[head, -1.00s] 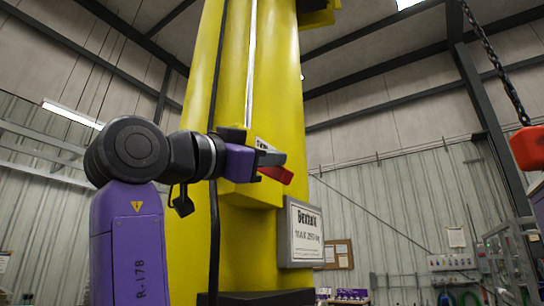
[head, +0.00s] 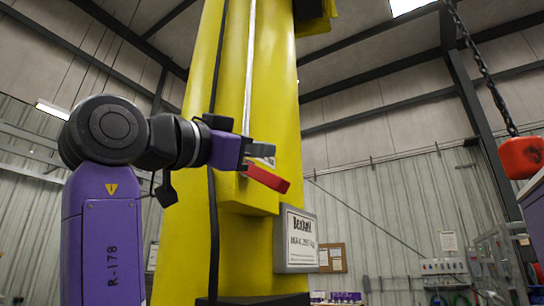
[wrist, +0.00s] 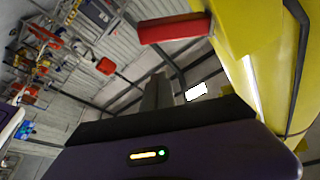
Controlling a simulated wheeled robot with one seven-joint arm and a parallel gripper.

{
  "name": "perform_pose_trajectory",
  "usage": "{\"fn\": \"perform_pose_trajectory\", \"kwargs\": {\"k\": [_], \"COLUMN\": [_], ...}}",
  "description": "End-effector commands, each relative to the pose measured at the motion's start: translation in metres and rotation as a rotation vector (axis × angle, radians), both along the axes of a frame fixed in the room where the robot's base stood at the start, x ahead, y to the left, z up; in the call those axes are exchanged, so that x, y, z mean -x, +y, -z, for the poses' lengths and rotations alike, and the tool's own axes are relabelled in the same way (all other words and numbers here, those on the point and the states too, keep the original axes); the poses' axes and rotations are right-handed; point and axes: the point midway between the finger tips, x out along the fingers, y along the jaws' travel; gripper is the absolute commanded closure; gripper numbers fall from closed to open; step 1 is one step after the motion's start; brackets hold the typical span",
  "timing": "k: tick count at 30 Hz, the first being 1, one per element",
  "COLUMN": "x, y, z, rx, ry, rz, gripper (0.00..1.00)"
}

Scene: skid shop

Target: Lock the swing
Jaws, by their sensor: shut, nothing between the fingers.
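A yellow crane column (head: 275,110) rises through the middle of the head view. A red lever (head: 267,179) sticks out to the right and slightly down from a yellow box (head: 245,196) on its front. My gripper (head: 268,149) is shut and empty, just above the lever in the head view; I cannot tell whether they touch. In the wrist view the lever (wrist: 175,28) is at the top, beside the column (wrist: 262,35), and appears clear of my shut gripper (wrist: 157,85). The lever's inner end is partly hidden in the head view.
A grey sign (head: 297,240) is mounted on the column, right of and below the lever. A red hoist block (head: 521,157) hangs from a chain (head: 480,68) at the far right. The space between column and hoist block looks open.

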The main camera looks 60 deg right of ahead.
Motion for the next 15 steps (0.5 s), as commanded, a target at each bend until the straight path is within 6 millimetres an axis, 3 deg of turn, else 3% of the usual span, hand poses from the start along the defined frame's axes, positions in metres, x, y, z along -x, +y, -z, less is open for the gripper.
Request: {"fn": "perform_pose_trajectory", "kwargs": {"k": [6, 15], "x": [-0.005, -0.006], "y": [0.035, 0.049], "z": [0.010, 0.013], "rx": [0.002, 0.001], "ry": [-0.002, -0.003], "rz": [-0.001, 0.000], "gripper": [1.00, 1.00]}}
